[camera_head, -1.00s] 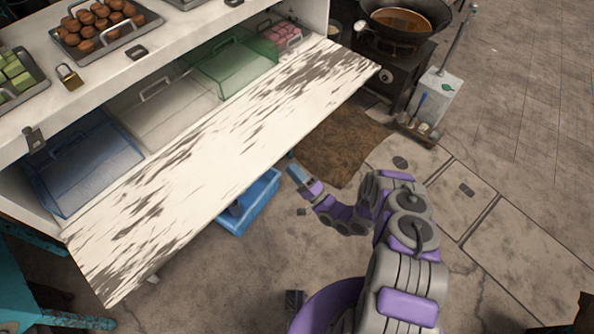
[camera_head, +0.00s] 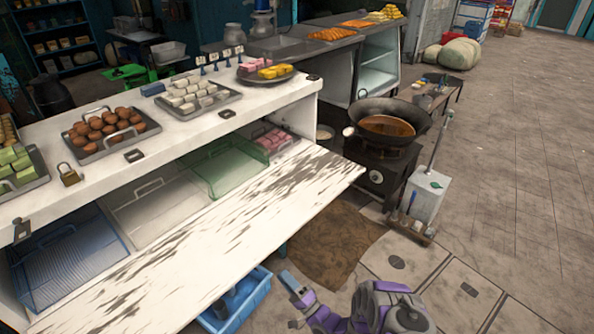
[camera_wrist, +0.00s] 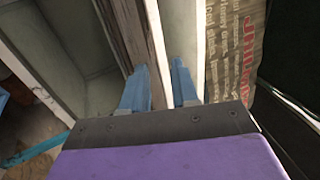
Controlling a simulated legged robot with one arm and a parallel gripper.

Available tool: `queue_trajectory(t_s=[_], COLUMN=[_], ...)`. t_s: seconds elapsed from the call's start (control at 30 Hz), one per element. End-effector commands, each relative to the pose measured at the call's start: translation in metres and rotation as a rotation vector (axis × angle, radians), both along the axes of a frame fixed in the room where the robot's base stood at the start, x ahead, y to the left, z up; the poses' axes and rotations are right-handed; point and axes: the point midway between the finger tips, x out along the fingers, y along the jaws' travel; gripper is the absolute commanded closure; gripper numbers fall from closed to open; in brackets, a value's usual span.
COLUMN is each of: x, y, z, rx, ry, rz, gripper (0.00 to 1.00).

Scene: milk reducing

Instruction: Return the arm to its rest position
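My purple and grey arm (camera_head: 385,308) shows at the bottom of the head view, bent, in front of the white counter (camera_head: 250,205). My gripper (camera_head: 288,281) is near the counter's lower front edge, above the floor and apart from the counter top. In the wrist view my gripper (camera_wrist: 163,72) has its two blue fingers apart with nothing held between them. Behind the fingers are a wooden board edge (camera_wrist: 130,30) and pale panels. The lower part of my arm is cut off by the head view's bottom edge.
A blue crate (camera_head: 243,302) stands below the counter beside my gripper. A wok (camera_head: 388,126) with brown liquid sits on a stove at right. A brown mat (camera_head: 335,245) lies on the floor. The wrist view shows a sack with red lettering (camera_wrist: 235,50).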

Motion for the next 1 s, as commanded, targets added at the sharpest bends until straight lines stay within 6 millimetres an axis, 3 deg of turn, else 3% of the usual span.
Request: queue_trajectory(t_s=[0.17,0.47,0.73,1.0], x=[0.009,0.079,0.134,0.163], y=[0.000,-0.018,-0.060,-0.115], z=[0.002,0.013,0.038,0.081], rx=[-0.048,-0.446,-0.831,-1.177], ry=[-0.007,-0.033,-0.032,0.012], rz=[-0.008,-0.102,-0.206,-0.297], gripper=[0.71,0.71,0.71,0.71])
